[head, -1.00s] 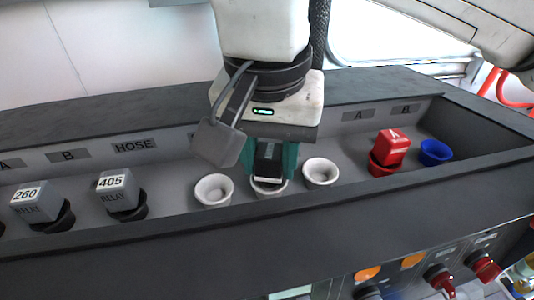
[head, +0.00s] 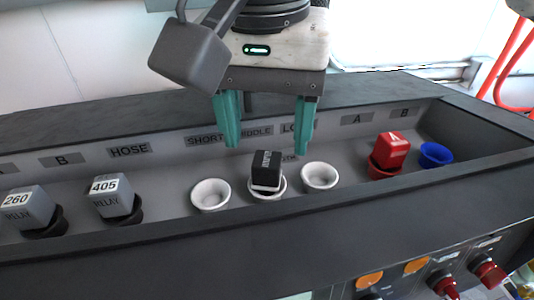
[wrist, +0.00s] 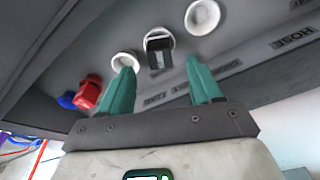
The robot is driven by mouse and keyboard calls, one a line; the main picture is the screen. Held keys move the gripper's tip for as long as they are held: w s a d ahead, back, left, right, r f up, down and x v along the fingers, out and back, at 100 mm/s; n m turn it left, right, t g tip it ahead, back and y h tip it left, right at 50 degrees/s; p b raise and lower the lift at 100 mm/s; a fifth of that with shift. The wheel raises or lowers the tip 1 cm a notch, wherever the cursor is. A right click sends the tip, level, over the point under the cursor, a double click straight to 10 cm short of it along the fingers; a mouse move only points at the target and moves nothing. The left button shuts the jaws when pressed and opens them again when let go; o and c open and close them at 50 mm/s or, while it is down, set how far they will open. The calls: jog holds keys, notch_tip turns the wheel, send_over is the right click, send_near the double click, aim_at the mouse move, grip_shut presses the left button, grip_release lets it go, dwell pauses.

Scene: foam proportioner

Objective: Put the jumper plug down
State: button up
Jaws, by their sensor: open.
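The jumper plug (head: 266,170) is a small black block with a white lower edge. It sits in the middle white cup (head: 267,190) of a row of three in the head view, and it also shows in the wrist view (wrist: 159,52). My gripper (head: 264,148) is open, its two teal fingers wide apart, above and behind the plug in the head view. The fingers do not touch the plug. In the wrist view my gripper (wrist: 163,85) has the plug beyond the gap between its fingertips.
White cups stand on either side, left (head: 211,195) and right (head: 319,177). A red block (head: 390,150) sits in a red cup, beside an empty blue cup (head: 435,154). Grey relay blocks 405 (head: 112,196) and 260 (head: 28,207) stand left. The tray's dark front rim (head: 300,212) runs along the near side.

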aim_at(265, 168)
notch_tip(265, 168, up, 7)
jog(key=shift+s+f, duration=0.15)
jog(key=shift+s, duration=0.25)
